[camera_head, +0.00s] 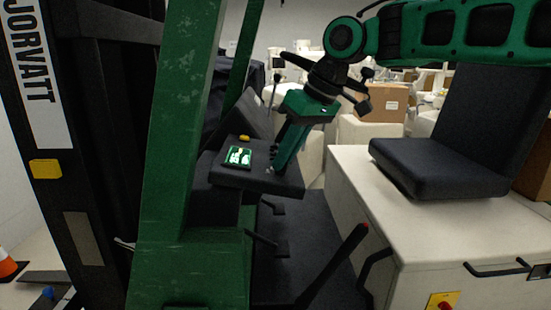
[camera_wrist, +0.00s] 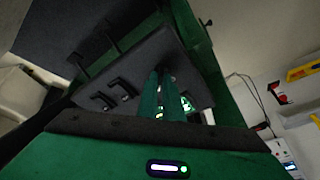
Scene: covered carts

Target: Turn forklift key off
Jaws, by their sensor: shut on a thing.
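The forklift's dark dashboard (camera_head: 225,175) lies flat behind the green mast post, with a lit green-and-white display on it (camera_head: 238,156). My gripper (camera_head: 274,168) reaches down from above right to the panel's right part, beside the display. In the wrist view my gripper's green fingers (camera_wrist: 166,74) are close together with their tips at the panel surface. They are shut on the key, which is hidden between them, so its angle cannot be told. Part of the lit display (camera_wrist: 186,103) shows just right of the fingers.
A yellow button (camera_head: 244,138) sits behind the display. The green post (camera_head: 180,160) stands left of the panel. A black seat (camera_head: 440,165) on a white housing (camera_head: 400,215) is to the right. A red-tipped lever (camera_head: 345,250) rises below. Dark levers (camera_wrist: 122,87) stick up from the panel.

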